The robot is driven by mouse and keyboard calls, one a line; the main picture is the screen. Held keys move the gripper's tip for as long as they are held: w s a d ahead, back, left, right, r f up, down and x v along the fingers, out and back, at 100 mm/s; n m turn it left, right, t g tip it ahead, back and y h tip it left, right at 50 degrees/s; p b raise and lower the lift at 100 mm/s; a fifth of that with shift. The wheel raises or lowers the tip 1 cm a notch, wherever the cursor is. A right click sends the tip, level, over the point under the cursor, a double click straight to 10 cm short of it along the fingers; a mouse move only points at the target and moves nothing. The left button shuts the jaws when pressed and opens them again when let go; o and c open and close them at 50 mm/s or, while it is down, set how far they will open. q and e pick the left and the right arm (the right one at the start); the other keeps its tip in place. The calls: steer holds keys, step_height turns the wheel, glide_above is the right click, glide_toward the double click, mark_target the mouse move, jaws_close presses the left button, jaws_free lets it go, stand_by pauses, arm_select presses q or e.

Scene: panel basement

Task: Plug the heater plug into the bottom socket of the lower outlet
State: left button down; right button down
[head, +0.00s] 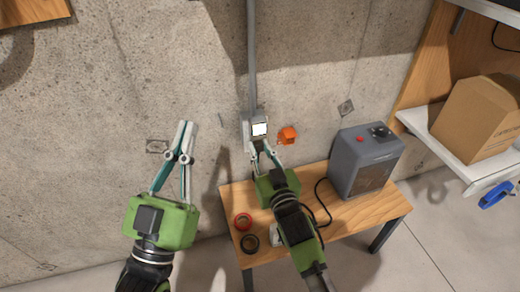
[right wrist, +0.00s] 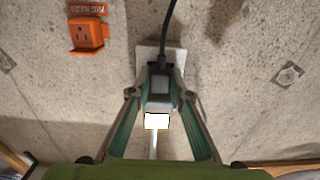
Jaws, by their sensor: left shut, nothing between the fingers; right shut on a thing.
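The grey heater (head: 352,168) stands on the wooden bench, and its black cord (head: 321,200) runs toward my right gripper. A grey outlet box (head: 246,121) with a bright white square face is on the wall, under a vertical conduit. My right gripper (head: 258,146) is at the box's lower part. In the right wrist view it is shut on the dark heater plug (right wrist: 160,84), in front of the grey plate (right wrist: 146,52). I cannot tell whether the prongs are in a socket. My left gripper (head: 187,125) is shut and empty, to the left, before the wall.
A red ring (head: 242,222) and a black ring (head: 250,243) lie on the bench (head: 375,212). A shelf with a cardboard box (head: 478,118) is at right.

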steer(key=shift+w, duration=0.1)
stand_by(0.6)
steer(key=c, duration=1.8)
jaws_free()
steer(key=v, duration=1.2)
